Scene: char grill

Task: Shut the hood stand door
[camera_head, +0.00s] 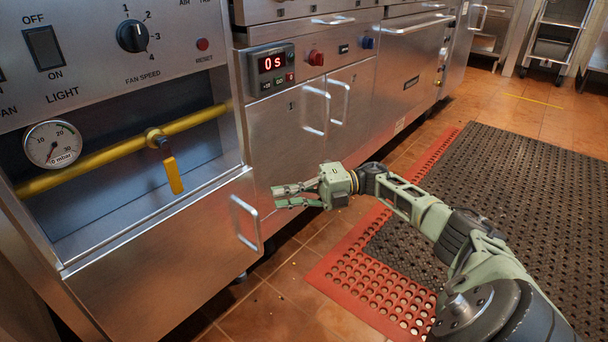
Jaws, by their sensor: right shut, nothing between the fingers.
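The hood stand is the steel cabinet at the left. Its steel door (160,262) stands open, and the compartment behind shows above the door's top edge. A vertical bar handle (236,222) is at the door's right end. My right gripper (274,196) is shut and empty, with its fingers pointing left. In the picture it is just right of and slightly above the handle, with a visible gap between them. Its exact depth relative to the door is hard to tell. My left gripper is not in view.
The compartment holds a yellow pipe (100,163), a yellow valve lever (173,176) and a pressure gauge (53,145). Closed cabinet doors (352,100) with handles stand right of the hood stand. A red-edged mat (345,258) lies on the tiled floor; bare floor shows below the door.

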